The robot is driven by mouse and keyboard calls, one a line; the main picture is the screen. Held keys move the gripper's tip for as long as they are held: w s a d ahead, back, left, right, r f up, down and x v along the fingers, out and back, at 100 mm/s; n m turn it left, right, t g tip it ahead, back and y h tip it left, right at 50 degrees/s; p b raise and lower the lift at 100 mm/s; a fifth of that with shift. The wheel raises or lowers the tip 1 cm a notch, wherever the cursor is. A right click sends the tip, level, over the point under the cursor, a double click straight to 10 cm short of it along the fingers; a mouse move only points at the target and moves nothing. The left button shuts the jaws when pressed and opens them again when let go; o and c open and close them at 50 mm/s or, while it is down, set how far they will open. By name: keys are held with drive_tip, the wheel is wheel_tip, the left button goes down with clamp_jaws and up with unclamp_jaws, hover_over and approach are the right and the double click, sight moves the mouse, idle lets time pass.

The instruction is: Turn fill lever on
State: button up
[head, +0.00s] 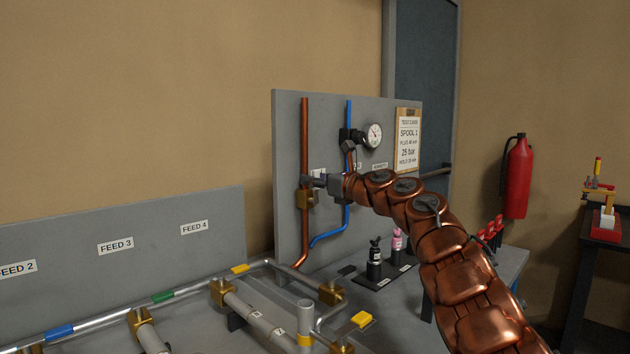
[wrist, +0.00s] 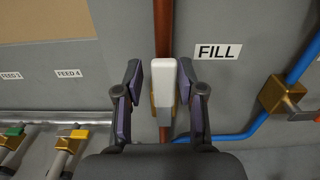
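The fill lever (wrist: 165,82) is a white, block-like handle on the copper pipe, seen in the wrist view beside the FILL label (wrist: 218,51). My gripper (wrist: 165,85) is open, with one dark finger on each side of the lever and visible gaps between. In the head view my gripper (head: 318,181) reaches the copper pipe (head: 304,130) on the grey panel, at the brass valve body (head: 304,199). The lever is mostly hidden there by my gripper.
A blue pipe (head: 348,110) with a gauge (head: 373,135) runs to the right of the copper pipe. A brass valve (wrist: 283,95) sits on it. Bottles (head: 375,262) stand on the bench below. A red extinguisher (head: 517,177) hangs at right.

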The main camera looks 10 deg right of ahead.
drive_tip(key=shift+o, duration=0.4)
drive_tip(key=shift+d, duration=0.15)
drive_tip(key=v, duration=0.7)
drive_tip(key=shift+s, duration=0.15)
idle(1.0)
drive_tip(key=shift+d, duration=0.1)
idle(0.4)
